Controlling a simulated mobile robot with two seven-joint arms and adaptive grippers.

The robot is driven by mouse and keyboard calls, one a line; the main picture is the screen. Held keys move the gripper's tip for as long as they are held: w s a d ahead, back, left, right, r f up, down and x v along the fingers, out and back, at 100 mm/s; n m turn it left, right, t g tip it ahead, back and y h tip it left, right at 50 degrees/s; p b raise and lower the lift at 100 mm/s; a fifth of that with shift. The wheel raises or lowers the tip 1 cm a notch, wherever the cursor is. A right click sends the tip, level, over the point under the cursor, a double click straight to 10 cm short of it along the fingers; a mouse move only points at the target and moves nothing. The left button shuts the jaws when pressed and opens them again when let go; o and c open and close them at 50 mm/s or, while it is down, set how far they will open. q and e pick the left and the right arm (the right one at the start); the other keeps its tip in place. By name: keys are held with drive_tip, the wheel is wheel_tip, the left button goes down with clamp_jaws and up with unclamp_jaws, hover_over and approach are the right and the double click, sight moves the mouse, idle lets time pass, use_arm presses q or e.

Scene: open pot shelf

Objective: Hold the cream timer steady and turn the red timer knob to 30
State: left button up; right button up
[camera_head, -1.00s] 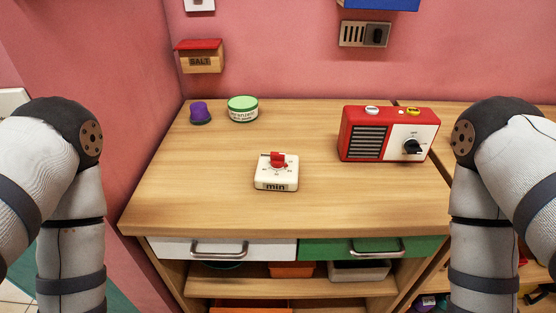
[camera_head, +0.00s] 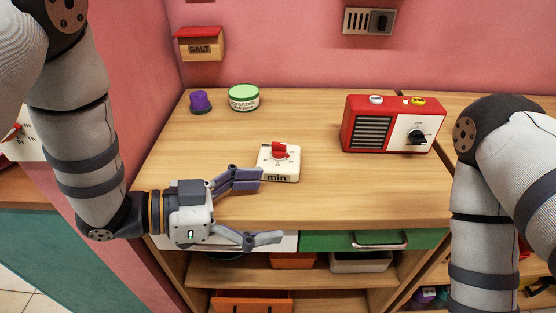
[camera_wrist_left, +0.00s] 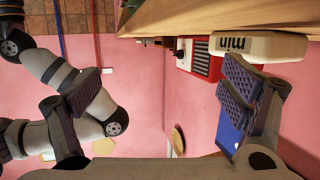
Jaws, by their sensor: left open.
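The cream timer (camera_head: 292,168) stands on the wooden counter, its front marked "min". Its red knob (camera_head: 279,150) sits on top, above a small dial. The timer's front also shows in the left wrist view (camera_wrist_left: 265,46), near one finger. My left gripper (camera_head: 262,207) is open and empty at the counter's front edge. Its upper finger reaches the timer's front left corner; I cannot tell whether they touch. Its lower finger is in front of the drawers. My right arm shows at the right, but its gripper is out of view.
A red radio (camera_head: 370,128) stands on the counter right of the timer. A purple-capped item (camera_head: 200,102) and a green-lidded tub (camera_head: 244,97) stand at the back left. Drawers with handles (camera_head: 379,240) lie below the front edge. The counter around the timer is mostly clear.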

sight(272, 157)
use_arm(q)
drive_tip(key=w+a+r+y, duration=0.1)
drive_tip(key=w+a, duration=0.1)
drive_tip(key=w, duration=0.1)
drive_tip(key=w+a+r, duration=0.2)
drive_tip(key=w, duration=0.2)
drive_tip(key=w+a+r+y, duration=0.1)
drive_tip(key=w+a, duration=0.1)
drive_tip(key=w, duration=0.2)
drive_tip(key=shift+w+r+y, duration=0.15)
drive_tip(key=shift+r+y, duration=0.1)
drive_tip(key=shift+y, duration=0.05)
drive_tip(key=shift+s+f+g, duration=0.3)
drive_tip(key=shift+f, duration=0.15)
drive_tip(key=shift+d+f, duration=0.2)
drive_tip(key=shift+f, duration=0.05)
drive_tip(key=x, duration=0.9)
drive_tip(key=shift+a+f, duration=0.1)
drive_tip(key=shift+f, duration=0.1)
drive_tip(key=shift+c, duration=0.5)
drive_tip(key=c, duration=0.5)
